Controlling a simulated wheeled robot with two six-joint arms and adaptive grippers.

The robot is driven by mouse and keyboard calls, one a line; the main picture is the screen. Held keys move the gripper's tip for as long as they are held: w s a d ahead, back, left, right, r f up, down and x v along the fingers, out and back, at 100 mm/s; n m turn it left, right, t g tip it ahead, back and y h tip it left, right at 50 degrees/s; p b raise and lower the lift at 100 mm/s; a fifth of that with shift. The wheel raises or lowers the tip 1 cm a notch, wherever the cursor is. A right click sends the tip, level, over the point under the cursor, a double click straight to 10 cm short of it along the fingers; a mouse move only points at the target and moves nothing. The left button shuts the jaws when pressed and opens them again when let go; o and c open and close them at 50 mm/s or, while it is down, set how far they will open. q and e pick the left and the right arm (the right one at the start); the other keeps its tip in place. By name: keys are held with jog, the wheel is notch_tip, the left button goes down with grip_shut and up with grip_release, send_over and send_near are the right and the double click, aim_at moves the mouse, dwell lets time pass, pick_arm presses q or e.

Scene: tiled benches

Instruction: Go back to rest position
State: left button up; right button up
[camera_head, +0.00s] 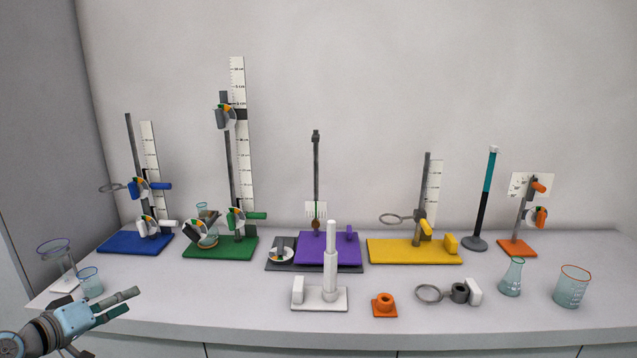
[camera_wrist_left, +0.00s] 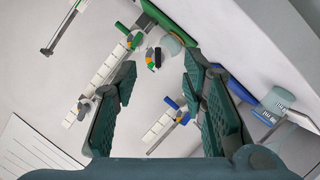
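My left gripper (camera_head: 133,300) is at the lower left of the head view, at the bench's front edge. Its fingers are apart with nothing between them, and the left wrist view (camera_wrist_left: 160,75) shows the same. It is just right of a small glass beaker (camera_head: 91,283) and apart from the stands. My right gripper does not show in either view.
The white bench (camera_head: 230,312) carries blue (camera_head: 118,243), green (camera_head: 200,252), purple (camera_head: 340,255), yellow (camera_head: 400,255) and orange (camera_head: 516,249) stands. A white stand (camera_head: 318,303), a ring clamp (camera_head: 430,293), a flask (camera_head: 512,280) and a beaker (camera_head: 572,290) stand in front. The front left-centre is clear.

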pick_arm(q)
jog(key=s+a+f+g+y, duration=0.25)
jog(key=a+f+y, duration=0.35)
jog(key=a+f, duration=0.5)
jog(key=s+d+f+m+g+y, duration=0.15)
jog(key=s+f, duration=0.45)
jog(key=f, duration=0.6)
jog(key=s+d+f+m+g, duration=0.25)
jog(key=s+f, duration=0.45)
jog(key=f, duration=0.5)
jog(key=s+d+f+m+g+h, duration=0.1)
jog(key=s+d+f+g, duration=0.1)
jog(key=s+d+f, duration=0.7)
jog(key=s+d+f+m+g, duration=0.15)
jog(key=s+d+f, duration=0.25)
jog(key=s+f, duration=0.5)
jog(key=s+d+f+g+h, duration=0.1)
jog(key=s+d, duration=0.5)
jog(key=s, duration=0.2)
jog(key=s+d+f+g+h, duration=0.1)
jog(key=s+d+g, duration=0.1)
jog(key=s+d, duration=0.4)
jog(key=s, duration=0.3)
jog(key=shift+s+d, duration=0.15)
jog(key=shift+s, duration=0.05)
